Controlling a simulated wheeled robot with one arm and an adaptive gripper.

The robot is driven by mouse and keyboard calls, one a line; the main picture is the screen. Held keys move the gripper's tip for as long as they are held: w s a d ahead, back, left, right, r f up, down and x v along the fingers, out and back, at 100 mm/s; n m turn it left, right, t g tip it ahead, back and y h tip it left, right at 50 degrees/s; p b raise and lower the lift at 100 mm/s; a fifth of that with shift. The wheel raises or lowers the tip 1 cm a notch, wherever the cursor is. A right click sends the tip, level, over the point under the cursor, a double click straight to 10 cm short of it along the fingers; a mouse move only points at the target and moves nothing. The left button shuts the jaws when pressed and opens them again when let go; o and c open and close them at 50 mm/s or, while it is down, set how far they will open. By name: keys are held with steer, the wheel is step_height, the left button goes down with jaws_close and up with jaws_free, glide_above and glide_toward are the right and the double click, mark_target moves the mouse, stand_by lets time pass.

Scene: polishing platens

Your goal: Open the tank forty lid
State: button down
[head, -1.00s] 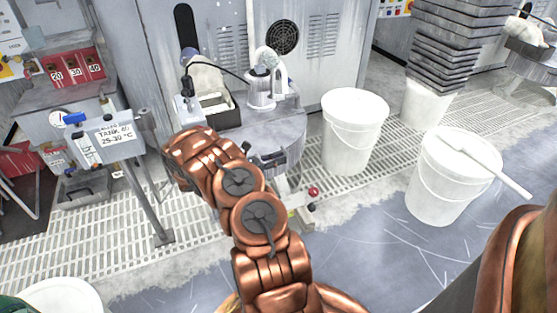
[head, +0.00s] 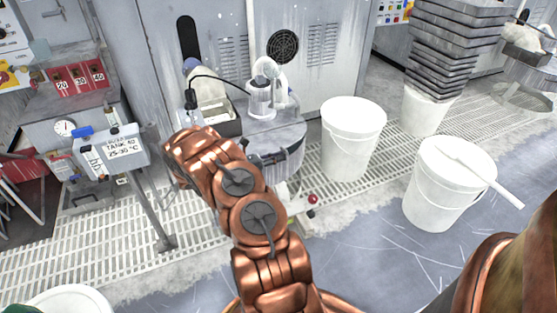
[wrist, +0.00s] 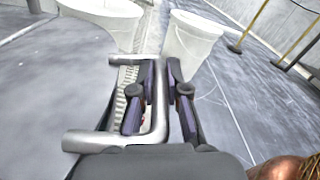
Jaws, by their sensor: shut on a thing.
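The handle is a bent U shape. What it is fixed to is hidden, so I cannot tell whether a lid is raised. In the head view my copper arm hides most of the gripper, near a round grey bench (head: 285,145).
Two white buckets stand to the right, one plain (head: 352,138) and one with a white tool (head: 480,172) across its top. A stack of dark trays (head: 455,45) is behind them. A machine cabinet (head: 335,75) closes the back. Scratched grey floor (head: 370,250) is open in front.

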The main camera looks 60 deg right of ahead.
steer(key=shift+w+r, duration=0.1)
steer(key=shift+r, duration=0.3)
steer(key=c, duration=1.2)
jaws_free()
steer(key=shift+f, duration=0.1)
steer(key=v, duration=0.7)
steer(key=shift+w+a, duration=0.1)
steer(key=shift+a, duration=0.1)
